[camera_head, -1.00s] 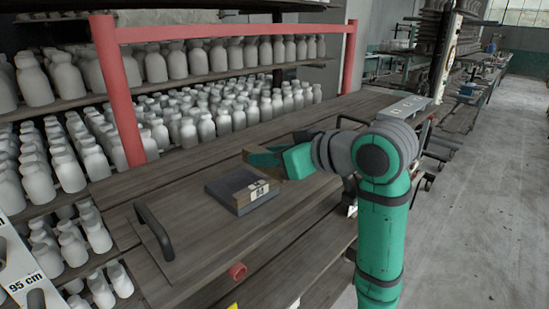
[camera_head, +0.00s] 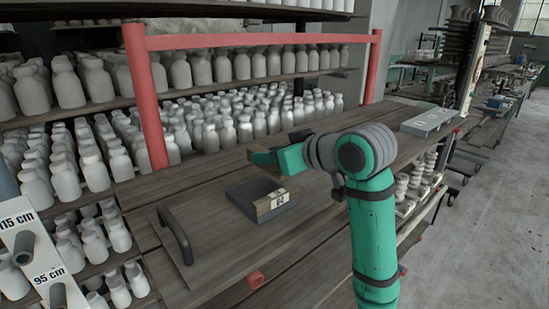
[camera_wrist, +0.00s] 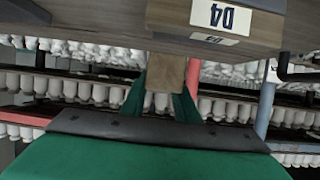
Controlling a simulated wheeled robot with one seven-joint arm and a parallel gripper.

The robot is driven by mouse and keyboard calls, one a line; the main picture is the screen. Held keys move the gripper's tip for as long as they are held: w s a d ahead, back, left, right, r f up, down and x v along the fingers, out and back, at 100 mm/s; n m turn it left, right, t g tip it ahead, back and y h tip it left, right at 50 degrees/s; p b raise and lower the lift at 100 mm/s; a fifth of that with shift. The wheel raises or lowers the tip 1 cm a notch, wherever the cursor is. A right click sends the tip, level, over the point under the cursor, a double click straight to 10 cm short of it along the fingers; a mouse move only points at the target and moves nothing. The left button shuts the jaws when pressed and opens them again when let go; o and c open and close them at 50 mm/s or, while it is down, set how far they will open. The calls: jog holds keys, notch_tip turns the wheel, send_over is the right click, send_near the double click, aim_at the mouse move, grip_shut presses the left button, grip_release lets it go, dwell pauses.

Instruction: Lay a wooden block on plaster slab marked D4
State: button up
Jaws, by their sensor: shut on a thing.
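The slab marked D4 (camera_head: 250,188) is a dark grey, low square piece with a brown front edge and a white label, lying on the wooden bench. In the wrist view the slab (camera_wrist: 270,6) is at the top right, its D4 label upside down. My gripper (camera_head: 264,158) is just above and behind the slab in the head view. It is shut on a wooden block (camera_wrist: 166,72), which shows between the green fingers in the wrist view. In the head view the block is small and partly hidden by the fingers. It appears held apart from the slab.
A black handle (camera_head: 174,236) stands on the bench left of the slab. A red frame (camera_head: 147,100) and shelves of white bottles (camera_head: 228,131) are behind. A grey labelled piece (camera_head: 428,121) lies at the far right of the bench. Bare bench surrounds the slab.

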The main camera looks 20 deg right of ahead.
aim_at(268, 171)
jog(key=shift+w+a, duration=0.15)
jog(key=shift+w, duration=0.2)
jog(key=shift+f, duration=2)
jog(key=shift+f, duration=0.25)
jog(key=o, duration=1.2)
jog(key=shift+c, duration=0.2)
jog(key=shift+s, duration=0.1)
jog(key=v, duration=1)
jog(key=shift+s+r, duration=0.2)
jog(key=shift+s, duration=0.1)
jog(key=shift+w, duration=0.1)
